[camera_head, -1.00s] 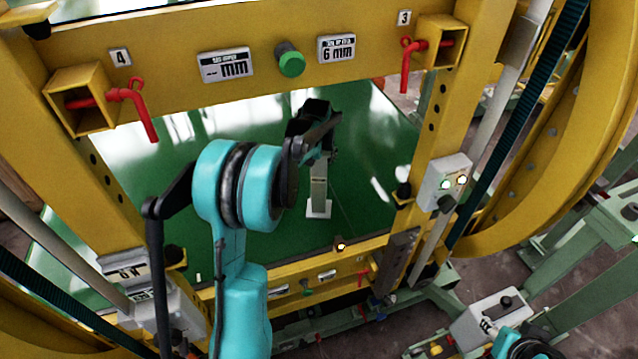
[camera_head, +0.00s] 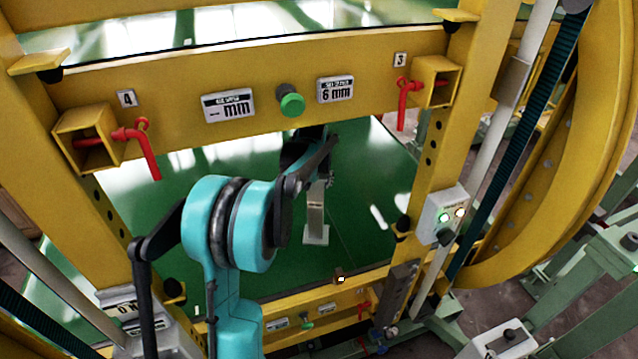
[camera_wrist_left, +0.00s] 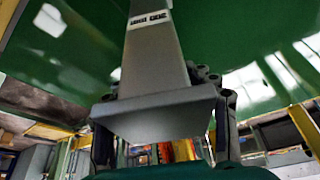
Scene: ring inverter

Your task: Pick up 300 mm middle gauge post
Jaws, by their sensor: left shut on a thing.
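The gauge post (camera_head: 315,212) is a grey upright post with a flat, light foot, seen over the green surface inside the yellow frame in the head view. My left gripper (camera_head: 322,172) is shut on its upper part, partly hidden behind my teal arm. In the left wrist view the post (camera_wrist_left: 155,60) looks upside down, with a white label that seems to read 300 mm and its wide foot near the camera. The left gripper's dark fingers (camera_wrist_left: 165,90) are on both sides of it. I cannot tell whether the foot touches the surface. My right gripper is not in view.
A yellow crossbeam (camera_head: 250,75) with a green knob (camera_head: 292,104) and red handles (camera_head: 138,145) spans above my arm. A lower yellow bar (camera_head: 285,308) lies in front of the post. A control box (camera_head: 443,213) is on the right upright. Green surface around the post is clear.

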